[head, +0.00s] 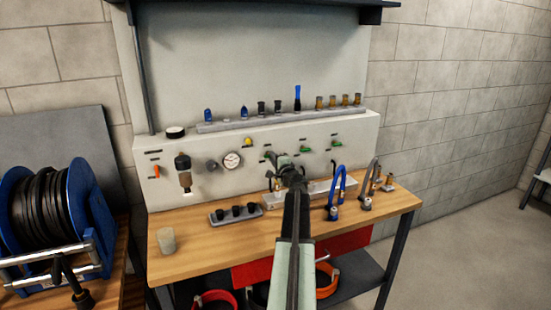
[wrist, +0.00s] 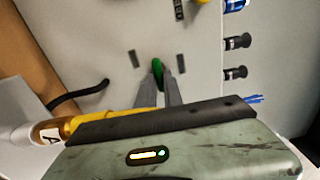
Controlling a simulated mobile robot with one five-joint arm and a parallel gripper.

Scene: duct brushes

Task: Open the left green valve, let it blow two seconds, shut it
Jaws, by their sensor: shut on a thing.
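The left green valve (wrist: 157,66) shows as a green handle between my fingertips in the wrist view. My gripper (wrist: 160,84) is shut on this handle. In the head view my gripper (head: 277,160) reaches to the front of the grey panel and hides most of that valve. Whether the valve is open or shut cannot be told. Two more green valve handles, a middle one (head: 305,150) and a right one (head: 336,143), sit to its right on the panel.
The grey panel (head: 205,145) also carries a round gauge (head: 232,160), a yellow knob (head: 248,142) and an orange lever (head: 156,171). Blue hose (head: 337,182) and several fittings stand on the wooden bench (head: 200,240). A blue hose reel (head: 95,205) stands at the left.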

